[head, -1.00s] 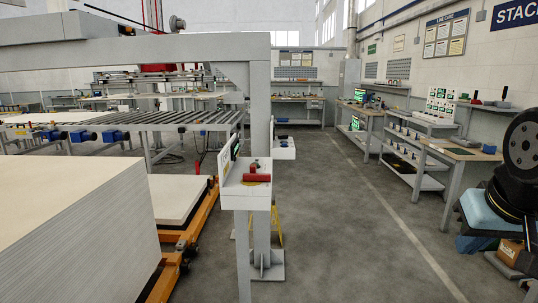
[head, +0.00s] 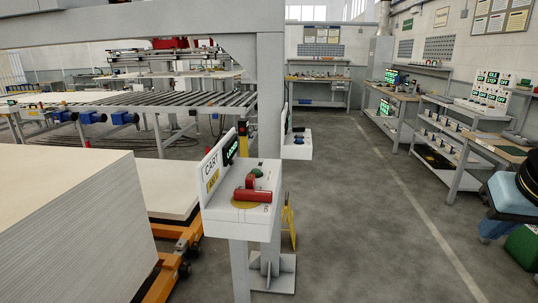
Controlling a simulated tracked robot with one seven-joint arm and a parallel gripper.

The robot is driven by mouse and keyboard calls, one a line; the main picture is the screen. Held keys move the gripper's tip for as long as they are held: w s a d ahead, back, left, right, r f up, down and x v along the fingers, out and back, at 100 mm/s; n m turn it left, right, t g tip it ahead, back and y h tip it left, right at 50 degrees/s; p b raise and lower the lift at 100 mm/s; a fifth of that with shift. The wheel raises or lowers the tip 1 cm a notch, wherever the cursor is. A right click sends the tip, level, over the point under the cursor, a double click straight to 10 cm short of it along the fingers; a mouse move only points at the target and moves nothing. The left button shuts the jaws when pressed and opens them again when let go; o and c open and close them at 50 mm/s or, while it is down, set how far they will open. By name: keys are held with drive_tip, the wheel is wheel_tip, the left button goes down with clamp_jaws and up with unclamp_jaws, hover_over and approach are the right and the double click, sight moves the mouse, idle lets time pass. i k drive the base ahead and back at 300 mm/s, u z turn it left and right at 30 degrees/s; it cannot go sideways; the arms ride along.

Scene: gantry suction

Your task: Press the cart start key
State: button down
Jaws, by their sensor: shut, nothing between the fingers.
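The cart control box (head: 235,216) stands on a grey post left of centre in the head view. Its upright back plate carries the word CART and a yellow label (head: 213,181). A small lit green display (head: 231,151) is beside the sign. On the sloping top is a round green key (head: 257,172). In front of it, a red control (head: 252,194) sits on a yellow disc. The lettering on the top is too small to read. My gripper is not in view, and nothing touches the box.
A grey gantry post (head: 270,110) stands just behind the box. A second control box (head: 297,146) is beyond it. A tall stack of pale sheets (head: 75,225) and orange rails (head: 172,262) lie left.

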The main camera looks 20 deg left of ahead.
sight(257, 171)
drive_tip(key=z, duration=0.05)
drive_tip(key=i, duration=1.7)
drive_tip(key=u, duration=1.1)
